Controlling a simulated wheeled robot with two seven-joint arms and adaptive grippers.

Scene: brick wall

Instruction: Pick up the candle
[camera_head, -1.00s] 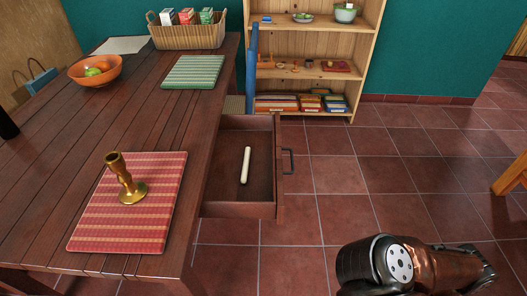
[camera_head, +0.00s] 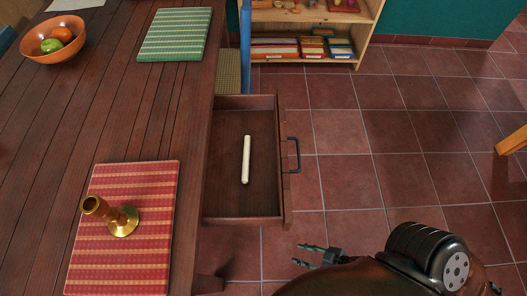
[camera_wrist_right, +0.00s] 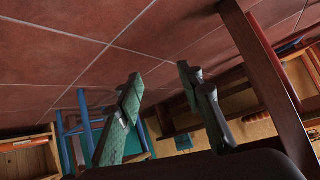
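A white candle (camera_head: 246,159) lies lengthwise in the open wooden drawer (camera_head: 226,205) at the right side of the table. The candle does not show clearly in that view. My left gripper is not in view.
The dark wooden table (camera_head: 55,130) fills the left side, with an orange fruit bowl (camera_head: 42,50) and a green placemat (camera_head: 163,48). A chair (camera_head: 246,50) stands behind the drawer. A shelf (camera_head: 300,15) is at the back. The tiled floor to the right is mostly clear.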

